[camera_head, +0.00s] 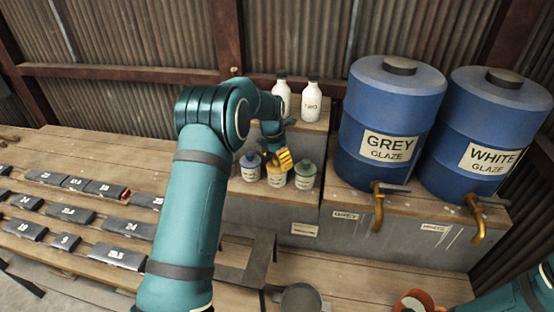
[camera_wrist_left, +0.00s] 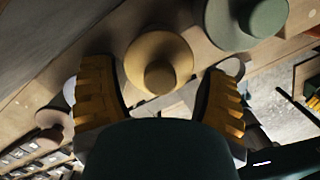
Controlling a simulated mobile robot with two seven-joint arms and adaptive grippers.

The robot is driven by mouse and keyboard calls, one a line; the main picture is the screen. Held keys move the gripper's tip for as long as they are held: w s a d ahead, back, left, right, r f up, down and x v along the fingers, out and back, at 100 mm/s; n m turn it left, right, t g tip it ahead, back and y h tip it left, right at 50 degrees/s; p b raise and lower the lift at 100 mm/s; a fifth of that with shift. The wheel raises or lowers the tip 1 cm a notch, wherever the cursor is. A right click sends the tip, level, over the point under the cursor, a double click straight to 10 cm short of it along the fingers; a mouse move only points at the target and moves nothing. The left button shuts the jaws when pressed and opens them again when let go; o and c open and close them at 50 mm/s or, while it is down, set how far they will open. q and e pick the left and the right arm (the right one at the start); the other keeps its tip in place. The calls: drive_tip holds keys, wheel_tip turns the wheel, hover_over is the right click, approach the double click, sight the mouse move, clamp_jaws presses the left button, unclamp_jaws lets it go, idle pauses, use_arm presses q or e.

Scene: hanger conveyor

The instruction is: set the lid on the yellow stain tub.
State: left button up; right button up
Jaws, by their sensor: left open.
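The yellow stain tub (camera_head: 277,180) stands on the wooden shelf between a blue-lidded tub (camera_head: 249,168) and a green tub (camera_head: 305,175). My left gripper (camera_head: 280,160) is over the yellow tub and hides part of its top. In the left wrist view, a yellow round lid with a knob (camera_wrist_left: 158,68) lies between and beyond the open fingers of my left gripper (camera_wrist_left: 157,80), which do not appear to touch it. I cannot tell whether the lid is seated on the tub. The green lid (camera_wrist_left: 245,18) shows beside it. My right gripper is out of view; only part of that arm shows.
Two white bottles (camera_head: 312,95) stand on the higher shelf behind. Blue GREY (camera_head: 388,115) and WHITE (camera_head: 490,130) glaze barrels with brass taps stand to the right. Dark numbered blocks (camera_head: 118,256) lie on the left bench. A dark round pot (camera_head: 300,298) is in front.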

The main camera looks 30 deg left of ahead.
sight(273, 167)
use_arm(q)
drive_tip(key=shift+r, duration=0.1)
wheel_tip(273, 167, up, 12)
drive_tip(key=s, duration=0.1)
drive_tip(key=shift+s+a, duration=0.15)
drive_tip(key=shift+a, duration=0.25)
drive_tip(key=shift+f, duration=0.2)
